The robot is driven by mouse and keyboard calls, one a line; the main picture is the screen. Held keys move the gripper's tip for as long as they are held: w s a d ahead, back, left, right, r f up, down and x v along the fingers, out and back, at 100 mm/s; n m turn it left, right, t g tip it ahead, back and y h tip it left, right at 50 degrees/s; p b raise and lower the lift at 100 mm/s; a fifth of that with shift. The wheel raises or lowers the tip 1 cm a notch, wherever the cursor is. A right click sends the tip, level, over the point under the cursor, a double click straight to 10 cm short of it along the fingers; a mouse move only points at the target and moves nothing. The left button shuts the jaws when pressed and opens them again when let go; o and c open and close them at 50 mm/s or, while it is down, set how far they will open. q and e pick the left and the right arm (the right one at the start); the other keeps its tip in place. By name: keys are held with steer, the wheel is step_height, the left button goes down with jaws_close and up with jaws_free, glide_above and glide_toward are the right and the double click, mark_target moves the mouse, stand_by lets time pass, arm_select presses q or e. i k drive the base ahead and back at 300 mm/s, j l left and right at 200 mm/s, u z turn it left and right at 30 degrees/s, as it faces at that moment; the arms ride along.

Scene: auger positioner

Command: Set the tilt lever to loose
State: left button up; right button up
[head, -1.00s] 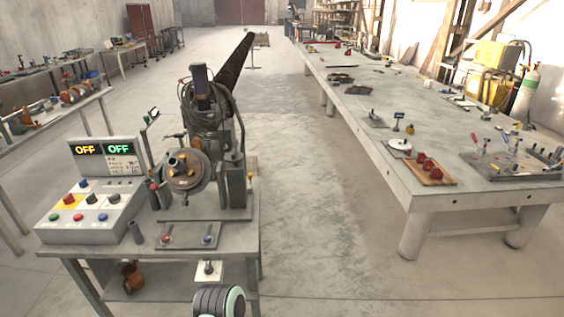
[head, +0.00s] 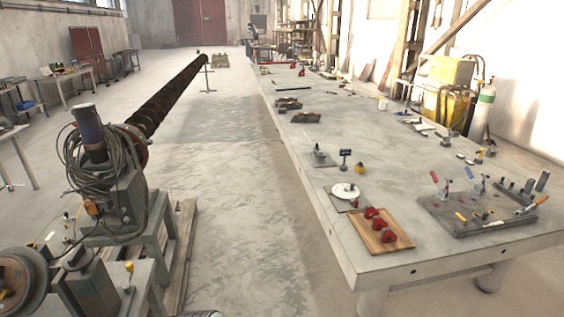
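The auger positioner (head: 122,203) stands at the left, with a dark upright cylinder and looped cables on top. A round plate (head: 18,283) shows at the lower left, cut off by the picture edge. A small yellow-topped part (head: 129,268) sits beside a dark box near the bottom left. I cannot tell which part is the tilt lever, or its setting. The long rusty auger (head: 170,97) runs back from the positioner toward a stand. Neither of my grippers is in view.
A long grey table (head: 290,150) fills the right side. It carries a wooden board (head: 367,238) with red pieces and a dark plate (head: 470,215) with several clamps. Clear concrete floor (head: 215,220) lies between the positioner and the table. A gas cylinder (head: 482,112) stands behind the table.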

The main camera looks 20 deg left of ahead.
mark_target(129, 266)
steer(key=i+j+u, duration=0.1)
steer(key=i+u, duration=0.7)
steer(key=i+l+u, duration=0.2)
steer(key=i+u, duration=0.2)
steer(key=i+j+u, duration=0.1)
steer(key=i+u, duration=0.7)
steer(key=i+l+u, duration=0.15)
steer(key=i+u, duration=0.25)
steer(key=k+j, duration=0.05)
steer(key=k, duration=0.05)
